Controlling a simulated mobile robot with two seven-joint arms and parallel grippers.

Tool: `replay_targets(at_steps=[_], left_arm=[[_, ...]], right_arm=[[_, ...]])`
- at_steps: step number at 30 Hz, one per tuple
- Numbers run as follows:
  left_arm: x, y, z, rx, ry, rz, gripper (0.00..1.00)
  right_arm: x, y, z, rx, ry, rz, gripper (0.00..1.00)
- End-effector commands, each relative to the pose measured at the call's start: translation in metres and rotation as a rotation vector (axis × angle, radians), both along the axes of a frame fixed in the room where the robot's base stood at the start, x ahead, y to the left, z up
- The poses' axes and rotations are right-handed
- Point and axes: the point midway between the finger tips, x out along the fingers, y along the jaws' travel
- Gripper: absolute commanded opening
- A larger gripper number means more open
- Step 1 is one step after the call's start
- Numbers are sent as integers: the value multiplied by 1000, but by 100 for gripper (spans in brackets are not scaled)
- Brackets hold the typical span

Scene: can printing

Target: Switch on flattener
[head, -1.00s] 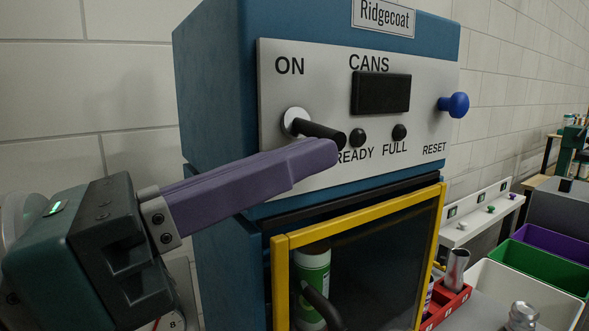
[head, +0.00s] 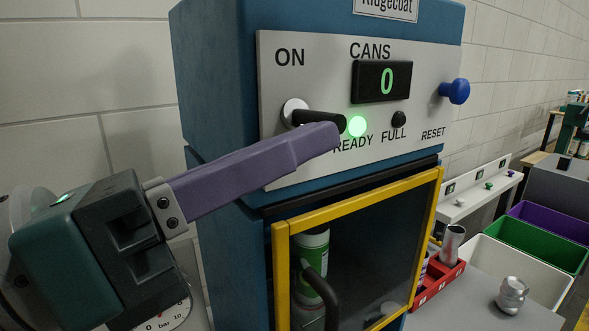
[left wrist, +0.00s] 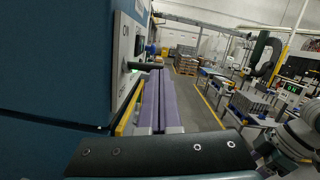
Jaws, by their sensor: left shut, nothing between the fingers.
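The blue machine labelled Ridgecoat (head: 222,90) has a grey panel with a black ON lever (head: 318,116) on a white round base. The counter display (head: 382,82) shows a green 0. The READY lamp (head: 357,126) glows green; the FULL lamp (head: 398,119) is dark. My left gripper (head: 335,138) is shut and empty, its purple fingertips just below the lever's end; I cannot tell whether they touch. The lever (left wrist: 148,66) and the left gripper (left wrist: 158,76) also show in the left wrist view. My right gripper is not in the head view.
A blue RESET knob (head: 455,91) sticks out at the panel's right. Below is a yellow-framed door (head: 281,270) with a dark handle. A red rack (head: 440,281), a crushed can (head: 512,294) and white, green and purple bins (head: 540,243) stand to the right.

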Motion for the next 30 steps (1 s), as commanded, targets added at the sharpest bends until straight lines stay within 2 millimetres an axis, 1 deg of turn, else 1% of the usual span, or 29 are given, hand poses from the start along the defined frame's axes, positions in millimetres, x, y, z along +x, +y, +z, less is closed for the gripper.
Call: replay_targets(at_steps=[30], left_arm=[[-1, -1, 6, -69, 95, 0, 0]], right_arm=[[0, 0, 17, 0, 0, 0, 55]])
